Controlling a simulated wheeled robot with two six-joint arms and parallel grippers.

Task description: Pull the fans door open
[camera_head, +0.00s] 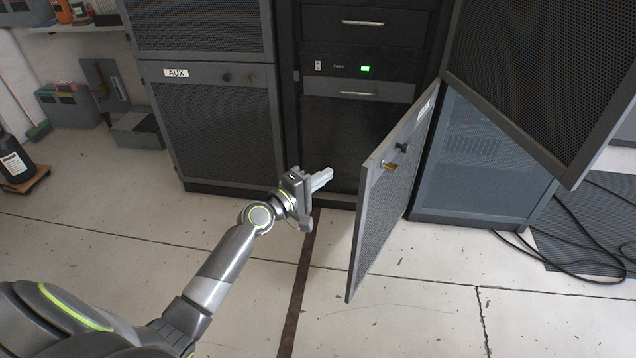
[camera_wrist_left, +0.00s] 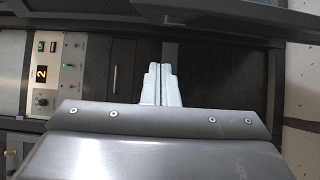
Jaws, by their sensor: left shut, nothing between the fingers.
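The fans door (camera_head: 392,190) is a grey mesh door with a lock and a brass-coloured padlock near its upper edge. It stands swung well out from the black rack (camera_head: 345,125), and its label is seen too obliquely to read. My left gripper (camera_head: 322,179) is shut and empty in front of the rack opening, left of the door and apart from it. In the left wrist view its fingers (camera_wrist_left: 161,84) are together with nothing between them. My right gripper is not in view.
The AUX door (camera_head: 220,130) on the left is closed. An upper mesh door (camera_head: 540,80) hangs open at the upper right. Black cables (camera_head: 580,245) lie on the floor at right. The floor in front of the rack is clear.

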